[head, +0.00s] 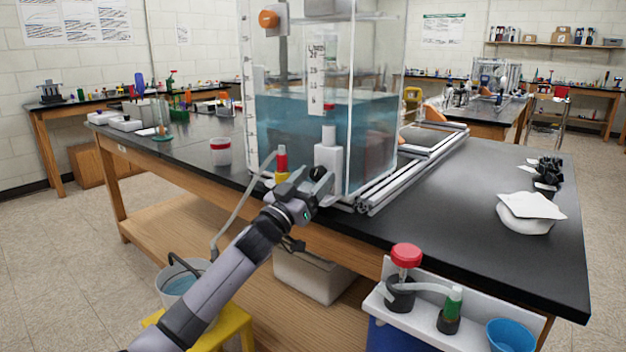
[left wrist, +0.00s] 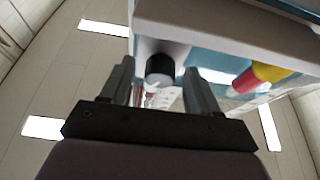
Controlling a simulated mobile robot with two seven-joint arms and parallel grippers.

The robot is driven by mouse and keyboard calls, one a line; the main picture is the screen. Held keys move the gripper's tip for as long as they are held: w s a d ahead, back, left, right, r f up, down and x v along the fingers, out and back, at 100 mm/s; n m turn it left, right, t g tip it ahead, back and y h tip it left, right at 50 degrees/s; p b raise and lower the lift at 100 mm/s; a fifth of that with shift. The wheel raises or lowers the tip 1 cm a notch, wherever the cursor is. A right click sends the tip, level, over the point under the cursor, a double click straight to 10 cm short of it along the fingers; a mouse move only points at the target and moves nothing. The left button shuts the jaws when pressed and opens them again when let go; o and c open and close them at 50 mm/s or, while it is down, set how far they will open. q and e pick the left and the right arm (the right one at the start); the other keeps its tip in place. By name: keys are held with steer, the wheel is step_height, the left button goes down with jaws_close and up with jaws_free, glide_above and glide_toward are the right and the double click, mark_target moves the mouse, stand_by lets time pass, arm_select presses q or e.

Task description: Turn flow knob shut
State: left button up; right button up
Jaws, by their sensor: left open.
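A clear tank (head: 370,135) of bluish water stands on the black bench. A black round knob (head: 318,173) sits on a pale fitting at its front lower edge. My left gripper (head: 300,190) is open in front of this knob. In the left wrist view, the knob (left wrist: 160,69) shows between the two spread fingers of the left gripper (left wrist: 160,78); I cannot tell if either finger touches it. A red and yellow fitting (head: 281,165) is just left of the knob, and it shows at the right in the wrist view (left wrist: 258,76). My right gripper is not in view.
A hose (head: 232,215) runs down to a bucket (head: 182,277) on a yellow stool. A red-and-white jar (head: 220,152) stands left of the tank. A white caddy (head: 470,325) with a red-topped item is at the front right. The bench right of the tank is mostly clear.

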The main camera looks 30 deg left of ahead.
arm_select(q)
steer(key=shift+w, duration=0.1)
steer(key=c, duration=1.1)
steer(key=shift+o, duration=0.3)
steer(key=shift+m, duration=0.3)
